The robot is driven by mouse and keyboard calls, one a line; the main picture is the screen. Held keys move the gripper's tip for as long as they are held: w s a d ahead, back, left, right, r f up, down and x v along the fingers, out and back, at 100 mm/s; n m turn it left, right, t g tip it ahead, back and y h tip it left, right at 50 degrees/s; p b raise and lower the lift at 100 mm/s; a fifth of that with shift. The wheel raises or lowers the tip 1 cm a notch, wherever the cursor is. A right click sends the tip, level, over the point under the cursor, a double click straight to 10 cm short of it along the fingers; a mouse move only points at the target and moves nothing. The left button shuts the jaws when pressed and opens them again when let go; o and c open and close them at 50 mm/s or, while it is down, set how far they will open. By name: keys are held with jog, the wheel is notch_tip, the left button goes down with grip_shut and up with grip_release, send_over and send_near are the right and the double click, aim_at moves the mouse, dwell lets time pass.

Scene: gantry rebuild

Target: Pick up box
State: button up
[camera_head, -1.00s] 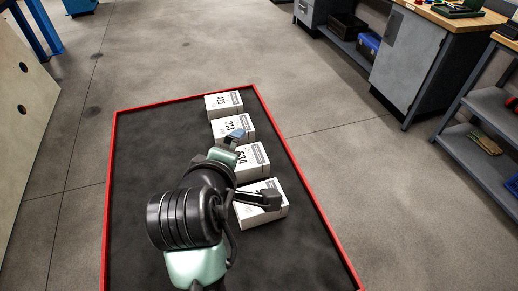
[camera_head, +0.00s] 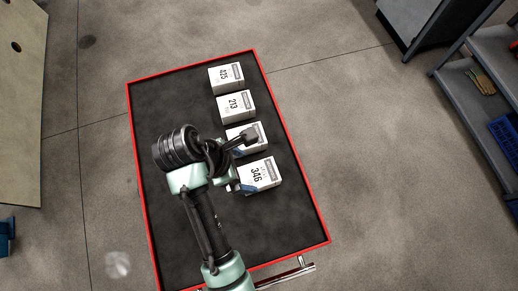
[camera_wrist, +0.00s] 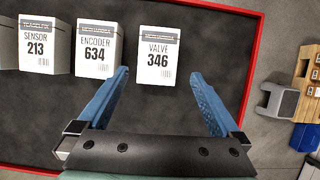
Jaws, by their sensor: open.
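Several white boxes stand in a row on a black, red-rimmed cart top (camera_head: 180,90). The nearest, box 346 (camera_head: 263,172), shows its label VALVE 346 (camera_wrist: 157,50) in the wrist view. Next to it is box 634 (camera_head: 234,130), labelled ENCODER (camera_wrist: 97,48) and partly hidden by my gripper in the head view. Box 213 (camera_head: 236,107), labelled SENSOR (camera_wrist: 37,45), is farther along. A box (camera_head: 226,78) reading about 425 is at the far end. My gripper (camera_wrist: 159,74) is open and empty. Its blue fingers are spread wider than box 346, which appears between and beyond their tips.
The red rim (camera_head: 290,150) borders the cart top, and a metal handle (camera_head: 290,275) is at its near edge. The black surface left of the boxes is bare apart from my arm. A grey shelf unit (camera_head: 475,85) stands at the right, with open floor between.

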aim_at(257, 175)
jog(key=x, duration=0.5)
jog(key=shift+f, duration=0.15)
jog(key=shift+p+x, duration=0.9)
jog(key=shift+x, duration=1.8)
jog(key=shift+w+a+f, duration=0.1)
jog(key=shift+w+f, duration=0.05)
jog(key=shift+f, duration=0.15)
jog(key=c, duration=1.4)
